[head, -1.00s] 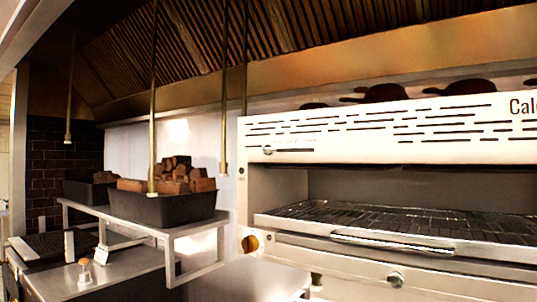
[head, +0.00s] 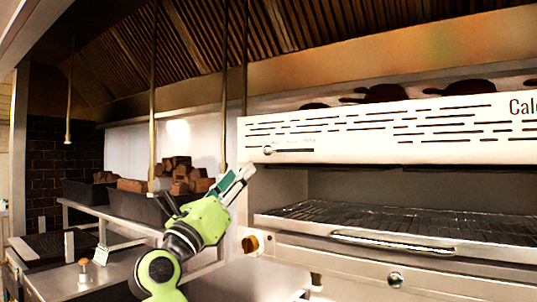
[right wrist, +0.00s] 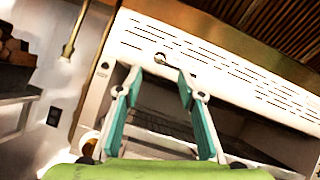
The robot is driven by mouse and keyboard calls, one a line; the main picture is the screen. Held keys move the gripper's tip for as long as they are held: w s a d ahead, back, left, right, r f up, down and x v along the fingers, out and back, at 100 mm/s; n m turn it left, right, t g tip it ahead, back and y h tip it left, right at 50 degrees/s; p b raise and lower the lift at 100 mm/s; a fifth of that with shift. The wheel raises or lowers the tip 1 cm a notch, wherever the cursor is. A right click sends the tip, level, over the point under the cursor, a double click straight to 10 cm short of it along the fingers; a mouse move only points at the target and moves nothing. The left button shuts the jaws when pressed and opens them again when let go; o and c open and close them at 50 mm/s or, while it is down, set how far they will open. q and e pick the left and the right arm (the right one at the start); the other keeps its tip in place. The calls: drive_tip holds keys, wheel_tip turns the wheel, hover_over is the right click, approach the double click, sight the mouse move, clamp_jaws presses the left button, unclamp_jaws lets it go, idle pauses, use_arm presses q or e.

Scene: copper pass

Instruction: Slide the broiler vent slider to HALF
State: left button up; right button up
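The broiler vent slider (head: 268,150) is a small round knob at the left end of a dark horizontal slot on the broiler's white front panel. It also shows in the right wrist view (right wrist: 160,58), beyond and between my fingertips. The small lettering above the slot is too small to read. My right gripper (head: 240,177) is below and left of the slider in the head view, apart from it. In the right wrist view the gripper (right wrist: 160,84) is open and empty, its teal-padded fingers spread. My left gripper is not in view.
The broiler (head: 350,138) has an open rack bay with a front handle (head: 392,243) and a brass knob (head: 252,244) at lower left. A dark bin (head: 135,208) of brown blocks stands on a shelf to the left. Thin rods (head: 224,90) hang from above.

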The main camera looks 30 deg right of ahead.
sight(267, 153)
drive_tip(key=w+d+r+p, duration=0.1)
drive_tip(key=d+p, duration=0.1)
drive_tip(key=d, duration=0.2)
drive_tip(key=w+d+r+m+g+y+p, duration=0.1)
drive_tip(key=w+d+r, duration=0.1)
drive_tip(key=d, duration=0.1)
drive_tip(key=w+d+r+m+p, duration=0.1)
drive_tip(key=w+d+r+p, duration=0.1)
drive_tip(key=d, duration=0.2)
drive_tip(key=shift+w+d+r+g+p, duration=0.25)
drive_tip(key=shift+d+g+p, duration=0.05)
drive_tip(key=shift+d, duration=0.05)
drive_tip(key=shift+w+d, duration=0.2)
drive_tip(key=shift+d, duration=0.2)
clamp_jaws()
drive_tip(key=shift+s, duration=0.1)
